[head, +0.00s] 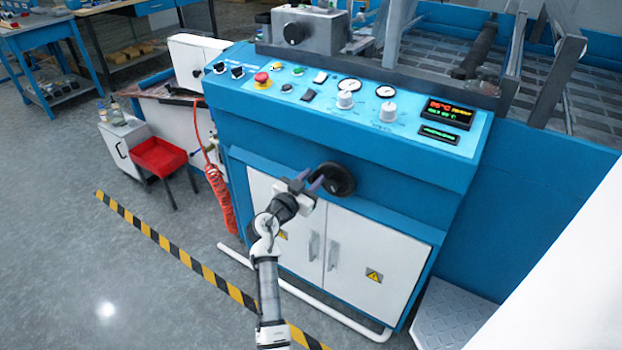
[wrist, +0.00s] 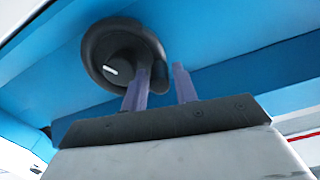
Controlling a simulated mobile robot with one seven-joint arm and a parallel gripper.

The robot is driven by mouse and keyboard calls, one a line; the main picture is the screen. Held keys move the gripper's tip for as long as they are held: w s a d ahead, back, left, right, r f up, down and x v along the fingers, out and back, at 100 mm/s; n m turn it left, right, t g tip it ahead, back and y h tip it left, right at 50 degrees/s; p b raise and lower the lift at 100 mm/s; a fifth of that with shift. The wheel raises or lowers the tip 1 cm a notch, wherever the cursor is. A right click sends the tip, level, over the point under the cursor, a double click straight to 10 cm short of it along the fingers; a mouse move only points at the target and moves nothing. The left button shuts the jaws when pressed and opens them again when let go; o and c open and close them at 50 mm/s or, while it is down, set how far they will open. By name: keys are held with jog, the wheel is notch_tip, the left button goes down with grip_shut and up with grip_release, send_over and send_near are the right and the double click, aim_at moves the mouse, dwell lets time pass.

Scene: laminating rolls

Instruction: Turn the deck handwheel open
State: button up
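The deck handwheel (head: 341,180) is a black round wheel on the blue front of the machine, above the white cabinet doors. In the wrist view the handwheel (wrist: 118,52) shows a dark hub with a small light mark. My gripper (head: 314,182) is at the handwheel's left side in the head view. In the wrist view my gripper (wrist: 162,78) has its two purple fingers apart, with a gap between them. One finger overlaps the wheel's lower right rim and the other stands to the right of it. I cannot tell whether the fingers touch the wheel.
Above the handwheel is a light-blue control panel (head: 300,92) with knobs, gauges and a red emergency button (head: 262,79). White cabinet doors (head: 352,255) with handles are below. A red coiled hose (head: 221,200) hangs at the left. A white rail (head: 300,295) runs low in front.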

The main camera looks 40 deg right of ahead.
grip_shut()
jog(key=shift+f, duration=0.1)
